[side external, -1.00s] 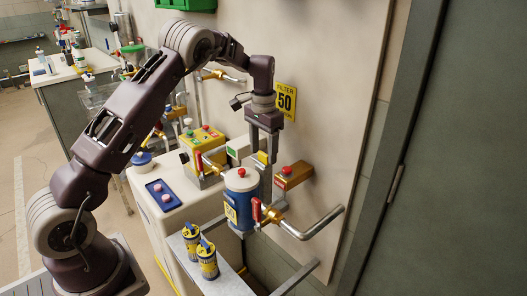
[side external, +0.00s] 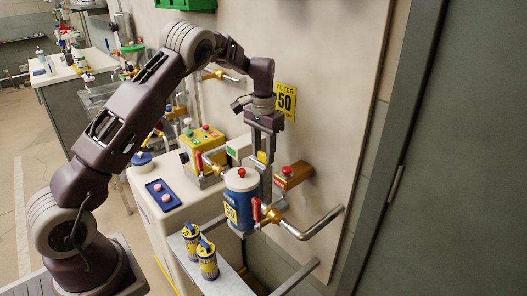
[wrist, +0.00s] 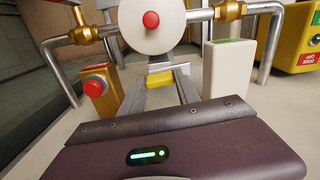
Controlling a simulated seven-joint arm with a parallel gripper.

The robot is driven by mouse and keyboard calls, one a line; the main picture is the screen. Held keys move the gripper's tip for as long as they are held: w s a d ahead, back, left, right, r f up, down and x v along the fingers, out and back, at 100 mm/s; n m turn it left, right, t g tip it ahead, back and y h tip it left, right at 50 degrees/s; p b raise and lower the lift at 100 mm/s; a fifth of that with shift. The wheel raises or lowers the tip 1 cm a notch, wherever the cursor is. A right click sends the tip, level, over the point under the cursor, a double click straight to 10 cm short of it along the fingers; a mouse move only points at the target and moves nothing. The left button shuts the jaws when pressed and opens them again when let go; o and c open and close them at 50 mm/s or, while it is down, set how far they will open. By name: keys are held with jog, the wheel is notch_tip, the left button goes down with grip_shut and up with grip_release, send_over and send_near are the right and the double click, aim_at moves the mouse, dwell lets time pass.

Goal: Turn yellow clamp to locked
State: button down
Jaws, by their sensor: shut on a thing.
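The yellow clamp (side external: 262,157) shows between my gripper's fingers in the side view, behind the filter canister. It also shows in the wrist view (wrist: 160,78) as a small yellow block between the two grey fingers. My gripper (side external: 264,165) points down and is shut on the clamp. The blue and white filter canister (side external: 240,200), with a red knob on its white lid (wrist: 168,37), stands just in front of the fingers. Part of the clamp is hidden by the fingers, and its locked or unlocked mark cannot be read.
An orange box with a red button (side external: 292,176) is on the wall side. A pipe with a red-handled brass valve (side external: 268,212) runs at the right. A yellow control box (side external: 204,145) is at the left. Two yellow-banded canisters (side external: 207,262) stand on the front shelf.

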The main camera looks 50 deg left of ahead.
aim_at(263, 153)
jog(key=n, duration=0.8)
jog(key=shift+n, duration=0.4)
jog(key=n, duration=0.4)
jog(key=shift+n, duration=2)
jog(key=c, duration=0.9)
grip_release()
notch_tip(263, 153, up, 7)
jog(key=shift+r, duration=0.1)
